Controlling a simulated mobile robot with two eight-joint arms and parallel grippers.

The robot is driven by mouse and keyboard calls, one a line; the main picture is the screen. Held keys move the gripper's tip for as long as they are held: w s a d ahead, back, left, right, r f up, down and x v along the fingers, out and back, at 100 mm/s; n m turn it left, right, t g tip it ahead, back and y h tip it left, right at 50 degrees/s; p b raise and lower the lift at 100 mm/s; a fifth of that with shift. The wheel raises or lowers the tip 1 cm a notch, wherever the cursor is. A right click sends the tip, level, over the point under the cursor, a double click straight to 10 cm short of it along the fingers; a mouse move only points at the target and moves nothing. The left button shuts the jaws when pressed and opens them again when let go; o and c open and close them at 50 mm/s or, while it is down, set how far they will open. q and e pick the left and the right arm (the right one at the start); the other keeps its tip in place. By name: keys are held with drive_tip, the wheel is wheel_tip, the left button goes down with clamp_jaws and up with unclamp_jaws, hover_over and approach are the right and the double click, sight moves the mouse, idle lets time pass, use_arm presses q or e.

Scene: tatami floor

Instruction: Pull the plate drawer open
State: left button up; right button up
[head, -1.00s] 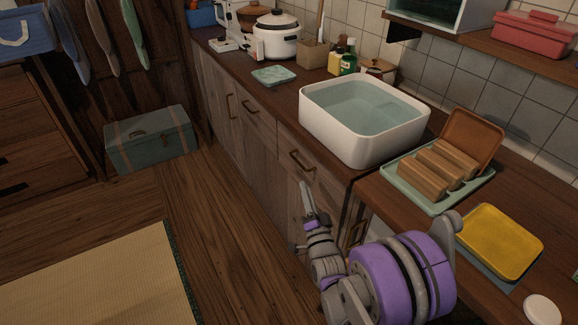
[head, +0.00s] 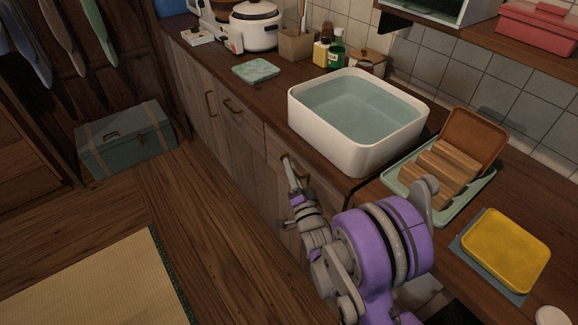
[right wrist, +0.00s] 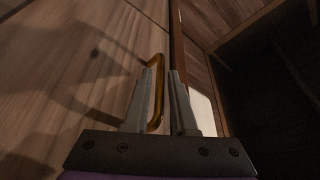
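The drawer front (head: 274,152) is pale wood, just under the countertop below the white basin, and looks flush with the cabinet. Its brass handle (head: 303,172) is partly hidden by my right gripper (head: 289,170), which reaches it from the front. In the right wrist view the drawer front (right wrist: 85,65) fills the left side. The handle (right wrist: 158,75) stands between the two fingers of my right gripper (right wrist: 161,85), close to the left finger. A small gap shows between the handle and the right finger. My left gripper is not in view. The plates are not visible.
The water-filled basin (head: 300,125) stands on the counter above the drawer. A green rack (head: 455,213) with wooden pieces and a yellow board (head: 505,250) lie to its right. Other cabinet handles (head: 231,107) are farther left. The wooden floor (head: 220,240) in front is clear.

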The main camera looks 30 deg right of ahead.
drive_tip(key=shift+s, duration=0.1)
clamp_jaws()
idle(1.2)
